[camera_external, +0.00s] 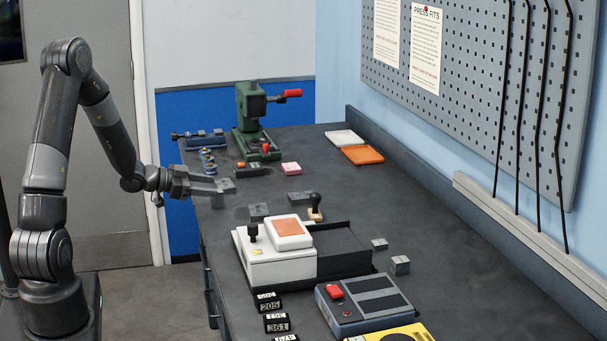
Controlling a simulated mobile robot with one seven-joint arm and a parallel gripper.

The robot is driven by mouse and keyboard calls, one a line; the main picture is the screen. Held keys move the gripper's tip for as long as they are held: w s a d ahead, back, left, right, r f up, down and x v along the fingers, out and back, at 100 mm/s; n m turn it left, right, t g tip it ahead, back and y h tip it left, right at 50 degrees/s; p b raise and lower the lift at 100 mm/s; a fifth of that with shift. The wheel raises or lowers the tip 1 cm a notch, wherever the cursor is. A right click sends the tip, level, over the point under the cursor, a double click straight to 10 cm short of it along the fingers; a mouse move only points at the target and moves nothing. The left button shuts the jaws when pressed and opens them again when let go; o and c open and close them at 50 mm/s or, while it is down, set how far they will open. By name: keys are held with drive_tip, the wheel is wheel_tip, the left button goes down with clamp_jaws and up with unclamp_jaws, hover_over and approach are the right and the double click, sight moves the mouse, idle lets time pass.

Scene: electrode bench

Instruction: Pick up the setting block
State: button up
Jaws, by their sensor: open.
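My gripper (222,183) is open and empty, with its fingers pointing right over the left edge of the bench. Several small grey blocks lie on the dark bench top, and I cannot tell which is the setting block. Two more, a grey block (379,244) and a grey cube (400,266), lie right of the white machine. My gripper appears to touch none of them.
A green press (250,115) with a red handle stands at the far end. A white machine (275,267) and a grey device (366,305) with a red button stand nearer. A pink block (291,168) and an orange tray (362,155) lie farther back. The bench's right side is mostly clear.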

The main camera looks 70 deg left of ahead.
sight(217, 199)
drive_tip(key=s+a+f+t+h, duration=0.2)
drive_tip(key=s+f+t, duration=0.1)
drive_tip(key=s, duration=0.3)
drive_tip(key=shift+n, duration=0.4)
drive_tip(key=w, duration=0.7)
drive_tip(key=w+d, duration=0.1)
drive_tip(key=w, duration=0.3)
drive_tip(key=shift+s, duration=0.1)
drive_tip(key=shift+c, duration=0.3)
clamp_jaws()
